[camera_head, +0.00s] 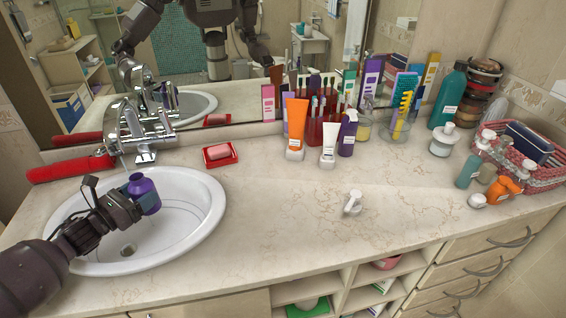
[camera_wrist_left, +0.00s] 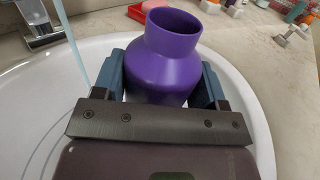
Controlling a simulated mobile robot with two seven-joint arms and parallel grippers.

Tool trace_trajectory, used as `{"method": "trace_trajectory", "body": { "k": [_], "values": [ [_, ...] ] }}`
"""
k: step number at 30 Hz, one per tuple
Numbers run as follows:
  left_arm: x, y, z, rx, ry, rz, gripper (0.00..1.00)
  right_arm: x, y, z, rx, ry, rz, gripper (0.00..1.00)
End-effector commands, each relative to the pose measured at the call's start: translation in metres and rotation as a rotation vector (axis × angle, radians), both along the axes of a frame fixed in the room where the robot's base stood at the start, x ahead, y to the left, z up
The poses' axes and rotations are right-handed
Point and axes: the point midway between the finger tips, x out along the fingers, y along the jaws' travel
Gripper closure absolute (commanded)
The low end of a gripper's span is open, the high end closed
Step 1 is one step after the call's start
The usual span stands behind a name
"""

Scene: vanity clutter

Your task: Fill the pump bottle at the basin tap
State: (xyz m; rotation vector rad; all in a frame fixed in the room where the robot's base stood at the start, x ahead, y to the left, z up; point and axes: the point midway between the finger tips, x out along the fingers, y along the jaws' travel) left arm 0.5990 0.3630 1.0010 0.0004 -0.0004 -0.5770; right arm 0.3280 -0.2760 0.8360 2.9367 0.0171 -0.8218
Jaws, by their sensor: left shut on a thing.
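My left gripper (camera_head: 143,200) is shut on the purple bottle (camera_head: 148,195) and holds it over the basin (camera_head: 205,215). The bottle is open at the top, with its mouth up, and it also shows in the left wrist view (camera_wrist_left: 170,60). The chrome tap (camera_head: 145,130) stands behind the basin. A pale blue stream (camera_wrist_left: 76,45) falls from it, left of the bottle and apart from its mouth in the left wrist view. The inside of the bottle looks dark; no water level shows. A white pump top (camera_head: 352,203) sits on the open counter. My right gripper shows only as a mirror reflection.
A red soap dish (camera_head: 220,154) with pink soap sits right of the tap. A long red object (camera_head: 70,168) lies left of it. Tubes, toothbrushes and bottles line the mirror. A woven basket (camera_head: 525,160) stands at the right. The middle counter is mostly clear.

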Motion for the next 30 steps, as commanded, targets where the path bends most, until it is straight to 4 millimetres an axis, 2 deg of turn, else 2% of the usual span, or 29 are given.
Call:
{"method": "trace_trajectory", "body": {
  "k": [1,3,12,30],
  "values": [
    [-0.003,-0.005,0.007,-0.004,-0.003,-0.002,0.75,0.002,0.0,0.01,0.0,-0.007,0.001,0.49],
    [-0.008,-0.011,0.009,-0.004,-0.002,-0.002,0.75,0.004,0.001,0.017,0.0,-0.012,0.002,0.49],
    [-0.028,-0.033,0.019,-0.002,-0.002,-0.001,0.75,0.005,0.001,0.038,0.0,-0.015,0.003,0.49],
    [-0.032,-0.038,0.02,-0.002,-0.003,-0.001,0.75,-0.006,-0.001,0.03,-0.001,0.014,-0.003,0.49]
  ]
}}
